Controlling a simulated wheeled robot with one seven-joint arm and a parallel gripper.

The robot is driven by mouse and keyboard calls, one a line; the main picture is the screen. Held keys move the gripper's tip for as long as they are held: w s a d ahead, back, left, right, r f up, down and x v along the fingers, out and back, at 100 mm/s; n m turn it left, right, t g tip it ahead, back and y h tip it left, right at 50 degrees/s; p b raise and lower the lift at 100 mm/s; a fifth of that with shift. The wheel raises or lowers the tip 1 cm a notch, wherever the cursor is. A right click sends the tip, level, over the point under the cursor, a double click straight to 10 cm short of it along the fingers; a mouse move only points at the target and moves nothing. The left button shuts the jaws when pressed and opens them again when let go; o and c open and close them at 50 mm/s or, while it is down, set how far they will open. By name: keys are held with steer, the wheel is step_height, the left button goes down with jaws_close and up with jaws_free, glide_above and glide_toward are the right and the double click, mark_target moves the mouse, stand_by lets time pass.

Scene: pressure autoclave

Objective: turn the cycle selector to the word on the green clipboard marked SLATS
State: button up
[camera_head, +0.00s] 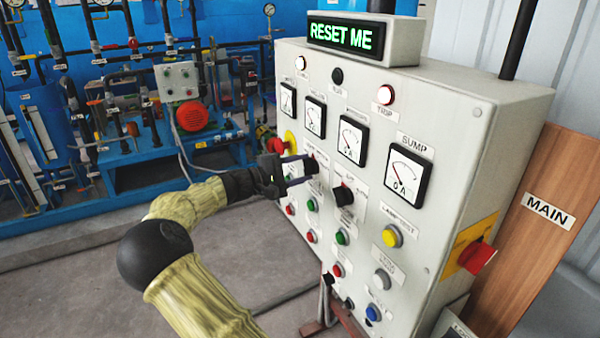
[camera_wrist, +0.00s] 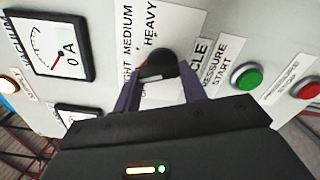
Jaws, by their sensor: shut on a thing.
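The cycle selector is a black knob (camera_head: 311,165) on the grey panel; it also shows in the wrist view (camera_wrist: 160,64). The plate above it (camera_wrist: 148,28) reads MEDIUM and HEAVY, with a partly hidden word ending in "GHT" to their left. Part of the word CYCLE shows to the right of the knob. My gripper (camera_head: 297,171) is shut on the knob, one purple-grey finger on each side in the wrist view (camera_wrist: 160,88). A small red mark shows at the knob's left edge; I cannot tell which word the knob points at. The green clipboard marked SLATS is not in view.
The panel (camera_head: 455,110) carries gauges, buttons and another black knob (camera_head: 344,194) close by on the right. A red emergency button (camera_head: 278,146) is left of my gripper; a red handle (camera_head: 477,257) is at right.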

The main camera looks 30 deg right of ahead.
steer(key=o, duration=1)
steer(key=a+b, duration=0.1)
steer(key=a, duration=0.4)
steer(key=a+b, duration=0.1)
steer(key=a, duration=0.5)
steer(key=a+b, duration=0.2)
steer(key=a, duration=0.4)
steer(key=shift+s+a, duration=0.25)
steer(key=shift+s, duration=0.05)
